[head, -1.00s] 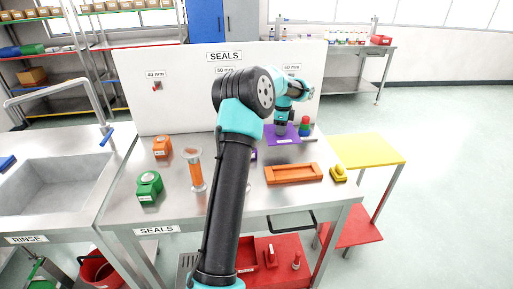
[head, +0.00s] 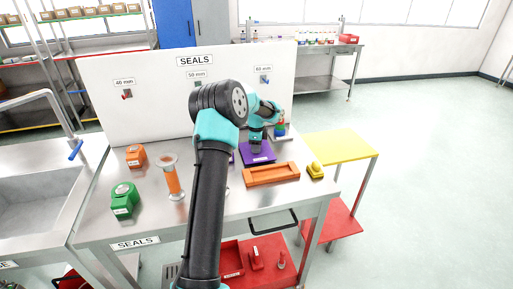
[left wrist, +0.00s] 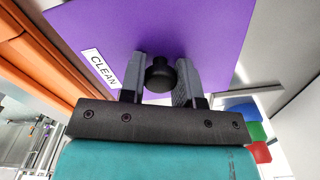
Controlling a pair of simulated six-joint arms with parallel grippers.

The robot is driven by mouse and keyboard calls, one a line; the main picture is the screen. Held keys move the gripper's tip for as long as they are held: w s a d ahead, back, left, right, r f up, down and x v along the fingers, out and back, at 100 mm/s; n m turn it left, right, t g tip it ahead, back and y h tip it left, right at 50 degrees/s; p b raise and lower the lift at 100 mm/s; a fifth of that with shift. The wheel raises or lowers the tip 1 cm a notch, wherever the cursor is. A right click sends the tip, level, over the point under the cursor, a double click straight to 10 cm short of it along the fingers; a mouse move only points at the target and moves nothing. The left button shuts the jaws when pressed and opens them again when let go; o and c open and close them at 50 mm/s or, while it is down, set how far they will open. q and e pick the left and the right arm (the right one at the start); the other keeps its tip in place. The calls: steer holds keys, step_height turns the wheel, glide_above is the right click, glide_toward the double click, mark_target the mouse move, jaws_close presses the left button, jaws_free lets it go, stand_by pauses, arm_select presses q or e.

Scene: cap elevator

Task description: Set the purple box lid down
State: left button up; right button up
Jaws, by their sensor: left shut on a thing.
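The purple box lid (head: 264,157) is a flat square plate over the back right of the steel table, behind the orange tray. My left gripper (head: 257,147) is above it. In the left wrist view the gripper (left wrist: 160,82) is shut on the lid's black knob (left wrist: 160,74). The lid (left wrist: 200,30) fills the upper middle there and bears a "CLEAN" label. I cannot tell whether the lid touches the table. Another bit of purple (head: 231,158) shows beside my arm, mostly hidden by it. My right gripper is not in view.
An orange tray (head: 271,175) lies in front of the lid, with a yellow object (head: 315,171) at its right. A red, green and blue stack (head: 280,128) stands close behind the lid. A white panel (head: 150,95) bounds the back. Orange and green objects stand on the left.

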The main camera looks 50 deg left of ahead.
arm_select(q)
steer(key=shift+f, duration=0.25)
steer(key=o, duration=0.9)
step_height(320, 180, up, 12)
steer(key=shift+r, duration=0.15)
stand_by(0.6)
